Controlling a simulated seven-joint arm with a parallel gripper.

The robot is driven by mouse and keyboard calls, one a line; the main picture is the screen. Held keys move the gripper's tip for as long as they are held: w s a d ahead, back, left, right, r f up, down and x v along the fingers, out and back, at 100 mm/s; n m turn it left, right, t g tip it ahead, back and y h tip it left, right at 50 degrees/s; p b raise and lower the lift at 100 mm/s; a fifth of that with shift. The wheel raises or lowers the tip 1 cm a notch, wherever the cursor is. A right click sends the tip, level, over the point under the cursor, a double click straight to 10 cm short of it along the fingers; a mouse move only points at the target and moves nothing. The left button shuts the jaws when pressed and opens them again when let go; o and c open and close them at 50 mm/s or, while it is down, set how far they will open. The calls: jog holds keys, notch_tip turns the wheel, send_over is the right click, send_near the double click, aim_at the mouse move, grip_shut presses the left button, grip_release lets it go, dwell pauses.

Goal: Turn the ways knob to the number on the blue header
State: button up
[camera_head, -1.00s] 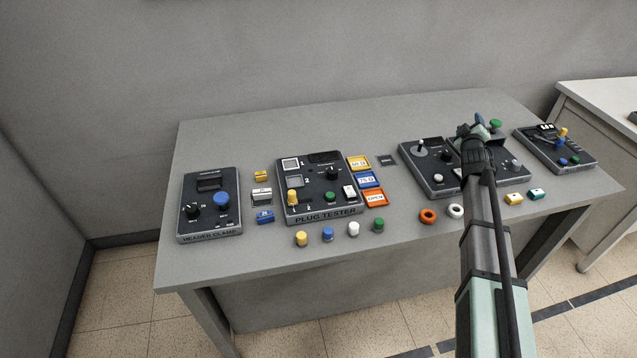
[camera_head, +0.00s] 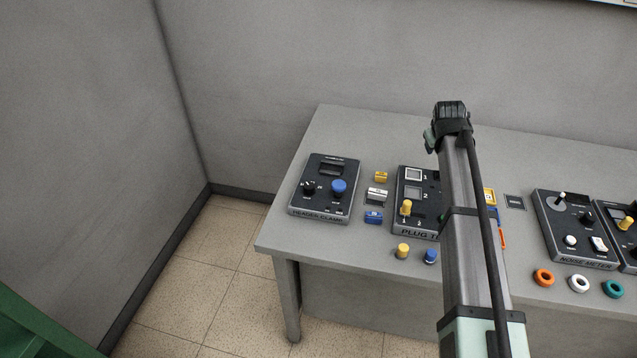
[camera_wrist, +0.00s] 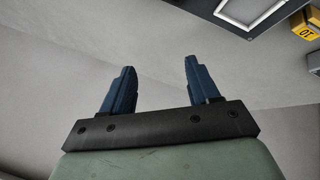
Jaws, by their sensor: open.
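The header clamp box (camera_head: 325,206) stands at the left end of the table in the head view. Its small black knob (camera_head: 308,188) sits left of a big blue knob (camera_head: 339,187); which way its pointer faces is too small to tell. The blue header (camera_head: 374,217) lies right of the box, in front of a white header (camera_head: 377,196) and a yellow header (camera_head: 381,176). Its number is not readable. My gripper (camera_wrist: 158,75) is open and empty in the wrist view. In the head view it appears above the plug tester, its fingers hidden.
The plug tester (camera_head: 404,221) is partly hidden behind my arm. A yellow cap (camera_head: 402,251) and a blue cap (camera_head: 431,256) stand before it. The noise meter (camera_head: 570,255) is at right. The wrist view shows a yellow header marked 10 (camera_wrist: 304,26). Table behind the boxes is clear.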

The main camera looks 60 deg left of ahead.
jog(key=s+a+r+n+g, duration=0.1)
jog(key=s+a, duration=0.2)
jog(key=s, duration=0.3)
jog(key=s+a+r+g+h, duration=0.1)
jog(key=s+a, duration=0.2)
jog(key=s, duration=0.3)
jog(key=s+a+r+n+g, duration=0.1)
jog(key=s+a, duration=0.2)
jog(key=s, duration=0.4)
jog(key=n+g+h, duration=0.1)
jog(key=g+h, duration=0.2)
send_near(309, 186)
notch_tip(309, 186, down, 9)
jog(key=shift+r, duration=0.1)
jog(key=shift+c, duration=0.2)
jog(key=c, duration=1)
